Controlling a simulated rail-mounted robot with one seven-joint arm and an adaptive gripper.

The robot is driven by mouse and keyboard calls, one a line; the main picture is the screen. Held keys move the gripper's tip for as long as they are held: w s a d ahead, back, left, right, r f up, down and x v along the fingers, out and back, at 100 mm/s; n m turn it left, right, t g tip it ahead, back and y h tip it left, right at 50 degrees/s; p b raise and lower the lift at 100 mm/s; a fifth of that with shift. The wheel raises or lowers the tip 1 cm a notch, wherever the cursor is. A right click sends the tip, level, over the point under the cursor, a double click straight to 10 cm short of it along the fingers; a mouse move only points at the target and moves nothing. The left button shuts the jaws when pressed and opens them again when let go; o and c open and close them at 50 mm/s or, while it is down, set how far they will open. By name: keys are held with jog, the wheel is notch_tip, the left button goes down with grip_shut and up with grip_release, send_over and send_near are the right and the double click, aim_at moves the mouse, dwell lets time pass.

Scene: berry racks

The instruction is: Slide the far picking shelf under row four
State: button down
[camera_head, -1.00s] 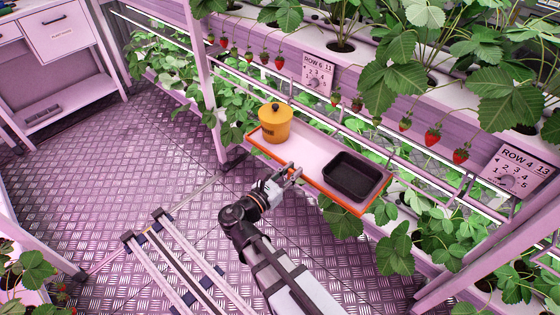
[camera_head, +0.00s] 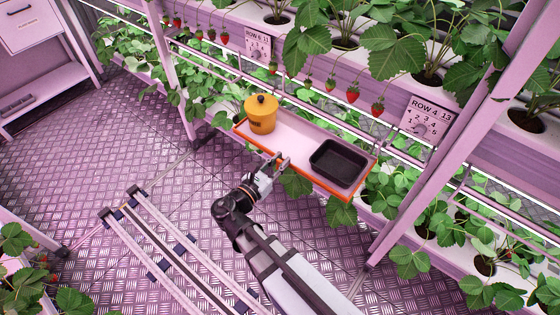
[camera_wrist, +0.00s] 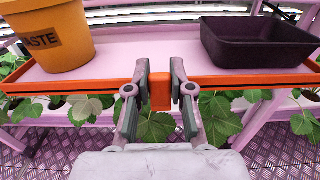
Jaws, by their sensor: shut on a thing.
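The picking shelf (camera_head: 290,132) is a pale pink tray with an orange rim, hanging along the front of the plant rack. A yellow lidded pot (camera_head: 261,114) stands at its left end and a black open tray (camera_head: 340,163) at its right end. In the wrist view the pot (camera_wrist: 45,38), part-lettered "ASTE", and the black tray (camera_wrist: 258,42) flank my gripper. My gripper (camera_head: 282,161) is at the middle of the shelf's front edge. The wrist view shows its fingers shut on the orange handle (camera_wrist: 160,92). The row 4 sign (camera_head: 430,118) hangs right of the shelf.
A pink upright post (camera_head: 460,130) stands right of the shelf, and another post (camera_head: 166,60) stands to the left. Leaves hang below the shelf, and strawberries (camera_head: 353,94) hang above it. A rail track (camera_head: 180,240) lies on the clear metal floor. A cabinet (camera_head: 45,35) stands upper left.

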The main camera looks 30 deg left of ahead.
jog(key=c, duration=1)
grip_release()
jog(key=s+a, duration=0.2)
jog(key=s, duration=0.9)
jog(key=shift+s, duration=0.4)
